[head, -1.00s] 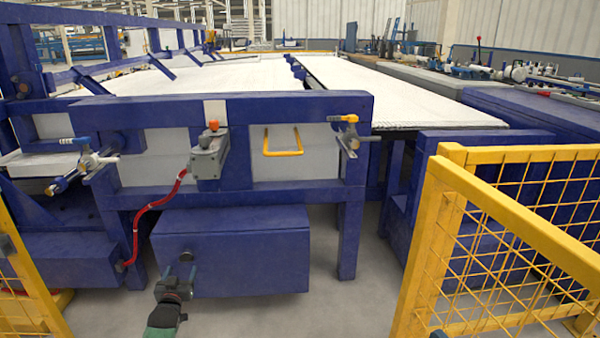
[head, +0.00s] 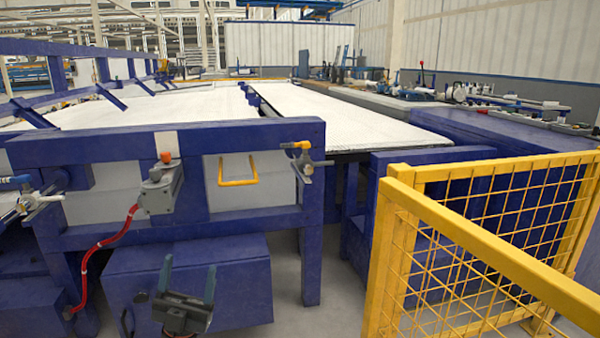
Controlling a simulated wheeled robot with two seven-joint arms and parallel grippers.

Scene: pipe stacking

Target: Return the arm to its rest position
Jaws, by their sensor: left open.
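My left gripper (head: 187,282) shows low in the head view, left of the middle. Its two fingers point up and stand apart, with nothing between them. Behind it is the blue box (head: 245,280) under the blue machine frame. I cannot tell how far the fingers are from the box. My right gripper is not in view. No pipe shows in or near the left gripper.
A blue frame (head: 265,134) with a yellow handle (head: 238,183) and a red hose (head: 108,243) stands ahead. A yellow mesh fence (head: 460,245) blocks the right. White beds (head: 370,127) stretch behind. A strip of grey floor (head: 335,310) is clear between frame and fence.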

